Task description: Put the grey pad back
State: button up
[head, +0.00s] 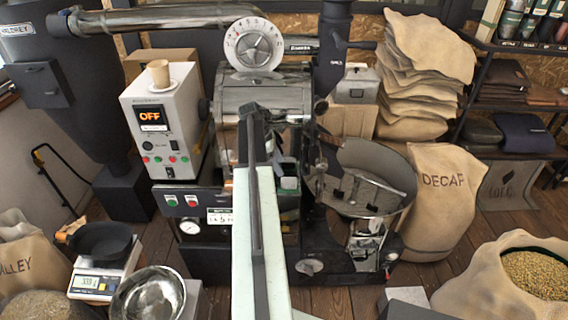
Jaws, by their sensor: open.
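I cannot surely pick out the grey pad. A dark grey, flat, soft-looking piece (482,131) lies on the rack at the right, beside a folded navy one (524,133); I cannot tell if it is the pad. My pale arm rises from the bottom middle in front of the roaster (268,95). Its gripper and fingertips do not show clearly; the arm hides part of the roaster's front. No contact between my gripper and any pad shows.
A round cooling tray (375,165) stands right of my arm. A control box (165,120) reading OFF carries a cup (159,72). A scale (103,275) and steel bowl (148,297) are lower left. A DECAF sack (440,200) and open bean sack (490,270) stand right.

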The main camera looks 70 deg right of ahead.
jog(key=p+v, duration=0.1)
jog(key=v, duration=0.2)
jog(key=shift+r, duration=0.15)
jog(key=w+a+f+m+t, duration=0.1)
jog(key=w+a+t, duration=0.1)
jog(key=w+a, duration=2.15)
jog(key=w+a+m+t+y, duration=0.2)
jog(key=w+a+m, duration=0.1)
jog(key=a, duration=3.9)
notch_tip(320, 180, down, 6)
jog(key=b, duration=0.4)
jog(key=shift+s+d+b, duration=0.1)
jog(key=shift+b, duration=0.25)
